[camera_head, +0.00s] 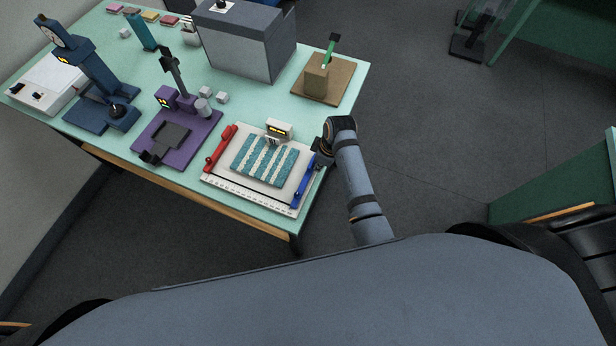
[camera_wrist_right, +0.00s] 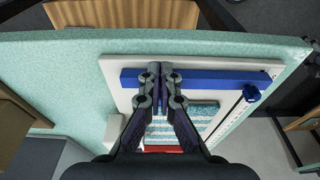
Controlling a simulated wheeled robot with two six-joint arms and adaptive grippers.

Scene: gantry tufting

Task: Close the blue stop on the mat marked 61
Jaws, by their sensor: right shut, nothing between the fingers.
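A white mat (camera_head: 240,193) with a teal and white striped piece (camera_head: 264,160) lies at the front right of the table. Its small display (camera_head: 279,129) is too small to read. The blue stop (camera_head: 302,185) is a long bar along the mat's right edge; in the right wrist view it runs sideways (camera_wrist_right: 215,80) with a knob (camera_wrist_right: 251,92) at its right end. A red stop (camera_head: 218,150) lies along the mat's left side. My right gripper (camera_wrist_right: 160,72) is shut and empty, its fingertips over the blue bar's left part; contact is unclear. My left gripper is out of view.
A purple device (camera_head: 178,150) and a dark blue device (camera_head: 100,95) stand left of the mat. A grey box (camera_head: 240,52) and a wooden block with a green lever (camera_head: 318,75) stand behind. Open floor lies right of the table (camera_head: 351,78).

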